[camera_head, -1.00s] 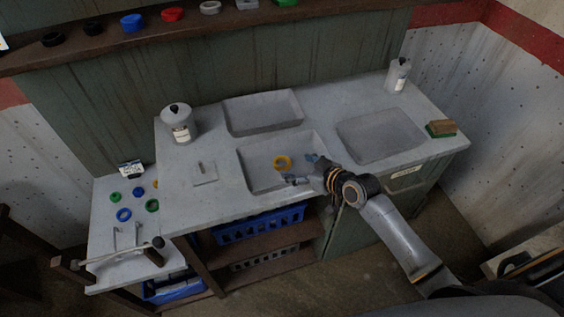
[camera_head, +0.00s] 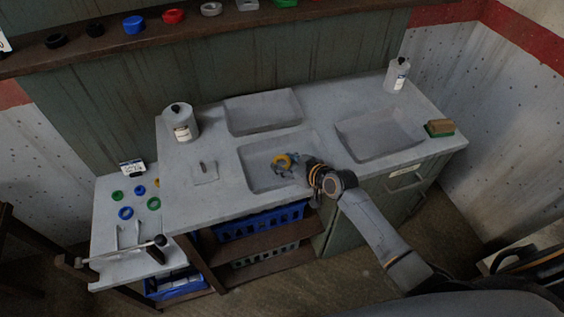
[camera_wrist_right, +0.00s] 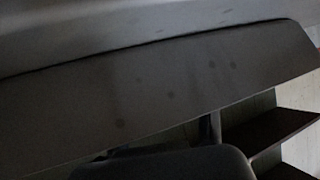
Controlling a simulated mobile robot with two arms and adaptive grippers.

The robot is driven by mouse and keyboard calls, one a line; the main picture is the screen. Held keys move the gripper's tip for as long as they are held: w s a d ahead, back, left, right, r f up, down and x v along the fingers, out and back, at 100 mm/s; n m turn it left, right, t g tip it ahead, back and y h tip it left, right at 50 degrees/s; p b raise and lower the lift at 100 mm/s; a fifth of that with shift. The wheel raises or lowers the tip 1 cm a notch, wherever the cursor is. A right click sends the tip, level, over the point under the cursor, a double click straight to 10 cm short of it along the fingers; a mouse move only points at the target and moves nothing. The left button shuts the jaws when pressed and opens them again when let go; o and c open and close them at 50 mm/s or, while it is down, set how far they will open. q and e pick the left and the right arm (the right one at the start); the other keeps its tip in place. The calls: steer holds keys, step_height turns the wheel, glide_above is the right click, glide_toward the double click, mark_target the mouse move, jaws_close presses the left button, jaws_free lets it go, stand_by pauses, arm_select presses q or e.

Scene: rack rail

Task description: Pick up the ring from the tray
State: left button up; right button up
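A yellow ring (camera_head: 281,161) lies in the front middle tray (camera_head: 254,179), a shallow grey tray set in the counter. My right gripper (camera_head: 284,165) comes in from the right, low over this tray. Its fingers are at the ring, close to its sides, and cover part of it. At this size I cannot tell whether they touch or grip it. The ring does not show in the right wrist view, which holds mostly a dark panel (camera_wrist_right: 170,85). My left gripper is not in view.
Other trays sit behind (camera_head: 264,111) and to the right (camera_head: 380,135). A grey canister (camera_head: 181,124) stands left and a white bottle (camera_head: 397,77) at the back right. A sponge (camera_head: 439,128) lies at the right edge. Several coloured rings lie on a lower left shelf.

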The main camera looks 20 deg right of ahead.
steer(key=c, duration=0.3)
steer(key=shift+r, duration=0.1)
steer(key=shift+c, duration=0.2)
